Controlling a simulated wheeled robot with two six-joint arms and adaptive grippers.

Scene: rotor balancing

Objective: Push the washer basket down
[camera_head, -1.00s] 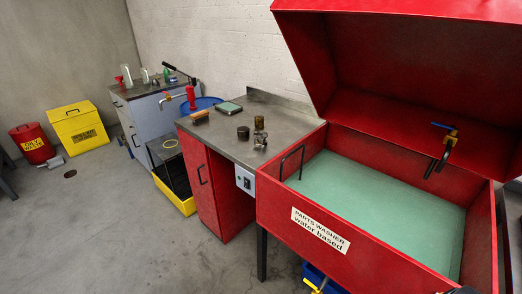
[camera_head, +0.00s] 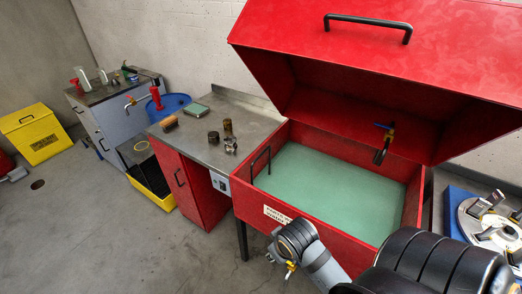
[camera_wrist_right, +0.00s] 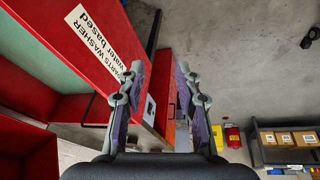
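The red parts washer (camera_head: 300,215) stands with its lid (camera_head: 370,60) raised, and green liquid (camera_head: 335,185) fills its tub. A black wire handle (camera_head: 261,165) stands up at the tub's left end; the basket below it cannot be made out. In the right wrist view the washer's labelled front (camera_wrist_right: 95,40) is at upper left, with a black bar (camera_wrist_right: 88,108) left of the fingers. My right gripper (camera_wrist_right: 160,75) is open and empty, apart from the handle. My right arm crosses in front of the washer in the head view. My left gripper is not in view.
A steel-topped bench (camera_head: 215,120) with small dark parts adjoins the washer on the left. A blue barrel (camera_head: 172,104) and yellow tray (camera_head: 150,185) stand farther left. A blue fixture (camera_head: 460,205) is at right. Floor at the left front is clear.

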